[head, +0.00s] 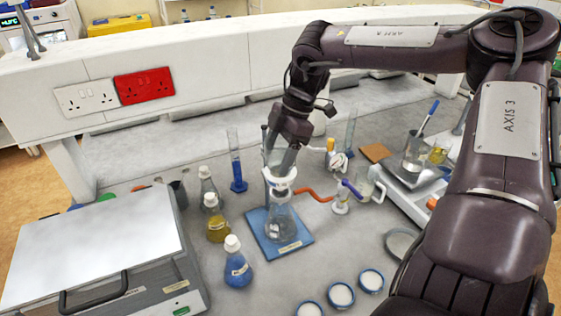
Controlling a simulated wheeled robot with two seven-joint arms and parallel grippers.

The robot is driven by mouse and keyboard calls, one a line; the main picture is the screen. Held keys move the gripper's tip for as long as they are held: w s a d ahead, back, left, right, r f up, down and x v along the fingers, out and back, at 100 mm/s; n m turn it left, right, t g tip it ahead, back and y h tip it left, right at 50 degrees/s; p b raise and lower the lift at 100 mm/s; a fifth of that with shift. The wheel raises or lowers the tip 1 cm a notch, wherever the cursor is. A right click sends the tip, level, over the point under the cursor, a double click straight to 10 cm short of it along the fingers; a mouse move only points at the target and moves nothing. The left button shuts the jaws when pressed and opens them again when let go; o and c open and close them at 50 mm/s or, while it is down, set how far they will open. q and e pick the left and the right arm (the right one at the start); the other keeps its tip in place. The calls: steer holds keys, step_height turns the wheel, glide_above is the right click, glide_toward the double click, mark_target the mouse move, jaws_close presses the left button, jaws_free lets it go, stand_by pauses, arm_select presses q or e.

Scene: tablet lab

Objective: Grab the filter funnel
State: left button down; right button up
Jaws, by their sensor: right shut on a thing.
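The filter funnel (281,184) shows as a pale piece at the mouth of a clear conical flask (281,226). The flask stands on a blue mat (261,238) in the middle of the bench. My right gripper (283,168) reaches down from above and is shut on the funnel. The fingers partly hide the funnel. I cannot tell whether the funnel still touches the flask. My left gripper is not in view.
Stoppered flasks with yellow (216,225) and blue liquid (238,270) stand left of the mat. A blue-based cylinder (236,170) is behind. Orange tubing (316,195) runs right. A grey box (95,255), small dishes (340,294) and a balance (415,172) surround it.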

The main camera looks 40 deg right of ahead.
steer(key=shift+c, duration=0.8)
